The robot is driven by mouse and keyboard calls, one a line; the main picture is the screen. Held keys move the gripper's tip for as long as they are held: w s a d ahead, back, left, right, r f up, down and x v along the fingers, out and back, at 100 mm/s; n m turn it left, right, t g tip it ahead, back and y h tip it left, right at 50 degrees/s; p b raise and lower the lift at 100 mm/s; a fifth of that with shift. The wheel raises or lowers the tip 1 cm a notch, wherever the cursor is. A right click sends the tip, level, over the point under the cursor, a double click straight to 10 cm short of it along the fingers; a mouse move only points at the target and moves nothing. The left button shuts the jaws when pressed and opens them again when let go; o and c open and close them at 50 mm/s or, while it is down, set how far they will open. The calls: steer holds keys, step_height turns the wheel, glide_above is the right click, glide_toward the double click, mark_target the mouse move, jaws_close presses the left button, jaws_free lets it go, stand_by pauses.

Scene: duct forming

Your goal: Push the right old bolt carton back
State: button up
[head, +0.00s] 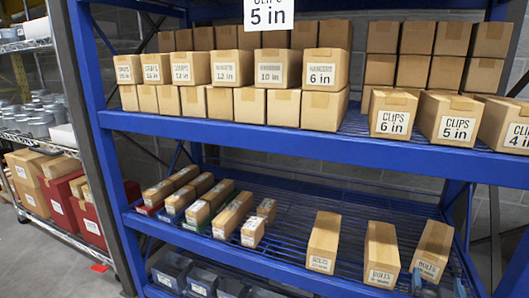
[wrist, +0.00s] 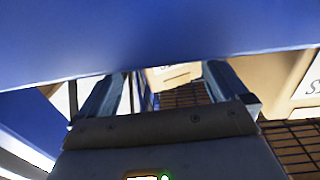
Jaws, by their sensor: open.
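Three bolt cartons stand apart on the lower wire shelf in the head view: a left one (head: 322,243), a middle one (head: 381,254) and a right one (head: 432,250). Each is a long brown box with a white label at its front end. The right one sits near the right shelf post. Nothing is seen held.
A blue beam (wrist: 160,40) crosses the wrist view close above my fingers. The upper shelf's blue front beam (head: 300,140) hangs over the lower shelf. More cartons (head: 205,205) stand at the lower shelf's left. Bare wire decking (head: 290,205) lies left of the bolt cartons.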

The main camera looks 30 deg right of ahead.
mark_target(441, 273)
steer(key=shift+s+d+f+b, duration=0.15)
steer(key=shift+s+d+b, duration=0.35)
steer(key=shift+b, duration=0.4)
steer(key=shift+s, duration=0.1)
steer(key=shift+d, duration=0.1)
steer(key=shift+b+x, duration=0.3)
steer(key=shift+x, duration=1.2)
steer(key=shift+d, duration=0.1)
